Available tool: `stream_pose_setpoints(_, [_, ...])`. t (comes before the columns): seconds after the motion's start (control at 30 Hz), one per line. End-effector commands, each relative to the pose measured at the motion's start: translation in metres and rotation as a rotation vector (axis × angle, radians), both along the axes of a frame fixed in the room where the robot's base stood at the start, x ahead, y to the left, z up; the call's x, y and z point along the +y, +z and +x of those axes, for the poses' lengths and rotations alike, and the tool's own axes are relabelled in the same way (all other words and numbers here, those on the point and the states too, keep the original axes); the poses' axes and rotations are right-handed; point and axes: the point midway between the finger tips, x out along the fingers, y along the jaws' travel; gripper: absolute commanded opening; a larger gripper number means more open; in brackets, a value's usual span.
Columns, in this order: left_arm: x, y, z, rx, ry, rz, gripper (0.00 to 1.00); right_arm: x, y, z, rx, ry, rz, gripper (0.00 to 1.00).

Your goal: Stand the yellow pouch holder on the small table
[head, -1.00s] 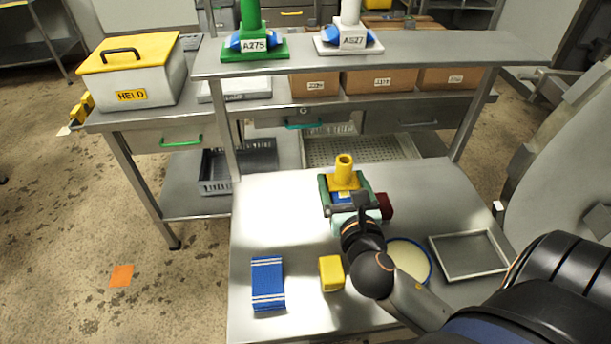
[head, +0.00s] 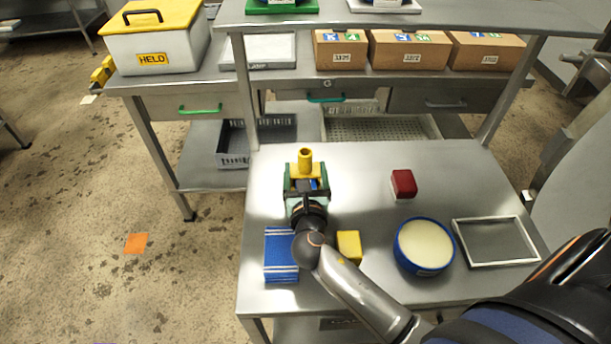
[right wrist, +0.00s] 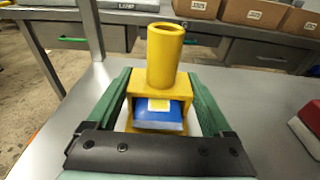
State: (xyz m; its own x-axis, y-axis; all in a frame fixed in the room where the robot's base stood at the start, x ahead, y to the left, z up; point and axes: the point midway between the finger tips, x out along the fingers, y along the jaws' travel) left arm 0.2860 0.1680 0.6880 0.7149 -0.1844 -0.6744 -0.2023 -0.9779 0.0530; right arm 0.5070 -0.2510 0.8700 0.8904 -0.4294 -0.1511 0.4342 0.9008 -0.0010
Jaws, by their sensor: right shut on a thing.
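The yellow pouch holder (head: 305,162) is upright, with a round tube on top and a blue pouch (right wrist: 158,116) in its frame. My right gripper (head: 306,178) is shut on it, with one green finger on each side. The holder also shows in the right wrist view (right wrist: 165,58), between the fingers. It is over the back left part of the small steel table (head: 360,165). Its foot is partly hidden by the gripper, so I cannot tell whether it touches the tabletop. My left gripper is not in view.
On the table are a red block (head: 403,184), a yellow block (head: 349,245), a blue striped cloth (head: 281,262), a blue-rimmed round tub (head: 424,246) and a shallow metal tray (head: 495,241). A shelved bench (head: 365,97) stands behind. The table's back middle is clear.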

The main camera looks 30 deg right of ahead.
Motion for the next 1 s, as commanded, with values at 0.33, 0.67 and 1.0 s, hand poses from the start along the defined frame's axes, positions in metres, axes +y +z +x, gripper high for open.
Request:
stream_pose_setpoints(0.33, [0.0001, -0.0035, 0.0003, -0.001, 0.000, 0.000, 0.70, -0.0004, -0.0075, 0.0002, -0.003, 0.000, 0.000, 0.11])
stream_pose_setpoints(0.67, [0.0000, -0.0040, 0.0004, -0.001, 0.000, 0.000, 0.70, -0.0005, -0.0101, -0.0001, -0.001, -0.001, 0.000, 1.00])
stream_pose_setpoints(1.0, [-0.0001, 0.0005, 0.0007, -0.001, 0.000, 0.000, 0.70, -0.0028, -0.0056, 0.0006, -0.001, 0.000, 0.000, 1.00])
